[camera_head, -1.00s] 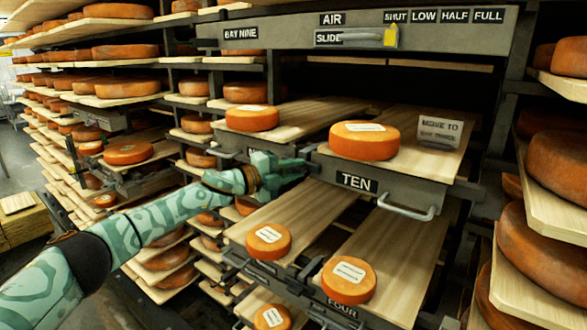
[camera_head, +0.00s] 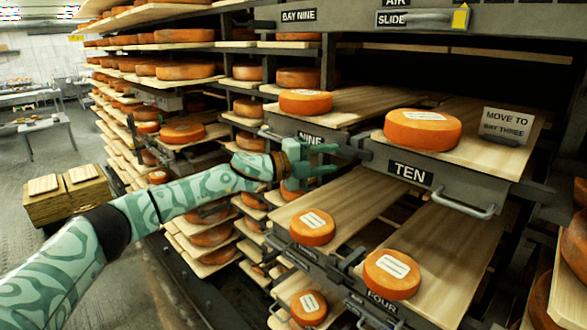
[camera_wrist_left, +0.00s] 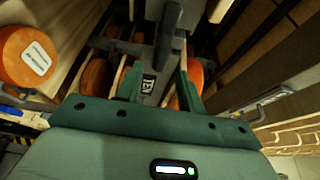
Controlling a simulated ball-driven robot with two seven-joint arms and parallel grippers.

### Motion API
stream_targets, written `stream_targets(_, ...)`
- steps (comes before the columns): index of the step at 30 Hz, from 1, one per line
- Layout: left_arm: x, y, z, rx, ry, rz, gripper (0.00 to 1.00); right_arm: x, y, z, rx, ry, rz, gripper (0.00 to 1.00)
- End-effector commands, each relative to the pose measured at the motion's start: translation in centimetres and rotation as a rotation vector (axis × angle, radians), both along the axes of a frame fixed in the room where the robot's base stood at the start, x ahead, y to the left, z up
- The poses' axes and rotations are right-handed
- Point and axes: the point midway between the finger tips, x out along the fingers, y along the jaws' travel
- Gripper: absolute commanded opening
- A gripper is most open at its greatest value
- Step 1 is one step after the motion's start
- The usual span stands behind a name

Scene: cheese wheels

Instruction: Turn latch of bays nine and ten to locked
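The drawer marked TEN (camera_head: 470,198) and the drawer marked NINE (camera_head: 288,137) stand side by side, pulled out with cheese on their boards. A dark latch piece (camera_head: 354,152) sits between their fronts; I cannot tell whether it is locked. My left gripper (camera_head: 330,160) is in front of this gap, close to the latch, fingers spread and pointing right. In the left wrist view, the gripper (camera_wrist_left: 161,88) is open, with a dark bar (camera_wrist_left: 166,38) ahead between its fingers and the TEN label (camera_wrist_left: 148,84) beyond. Contact is unclear. My right gripper is out of view.
Cheese wheels (camera_head: 424,129) (camera_head: 306,102) lie on the two boards. A MOVE TO BAY THREE card (camera_head: 508,125) stands on board ten. Lower drawers, including FOUR (camera_head: 382,302), stick out below my gripper. An AIR slide (camera_head: 425,19) is above.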

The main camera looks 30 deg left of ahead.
Motion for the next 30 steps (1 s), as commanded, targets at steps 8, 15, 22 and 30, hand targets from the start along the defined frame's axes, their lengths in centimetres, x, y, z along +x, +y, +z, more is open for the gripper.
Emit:
stream_targets(8, -5.6, 5.1, -0.5, 0.001, 0.001, 0.001, 0.38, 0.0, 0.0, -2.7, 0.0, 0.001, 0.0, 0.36)
stream_targets(15, -8.0, 7.2, -0.2, 0.001, 0.002, -0.001, 0.38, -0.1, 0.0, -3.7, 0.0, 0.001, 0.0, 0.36)
stream_targets(22, -8.3, 7.5, 0.0, 0.0, 0.001, -0.001, 0.38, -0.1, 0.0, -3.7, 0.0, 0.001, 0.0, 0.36)
stream_targets(30, -8.2, 7.5, 0.0, 0.0, 0.001, -0.001, 0.38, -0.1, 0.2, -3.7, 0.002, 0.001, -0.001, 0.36)
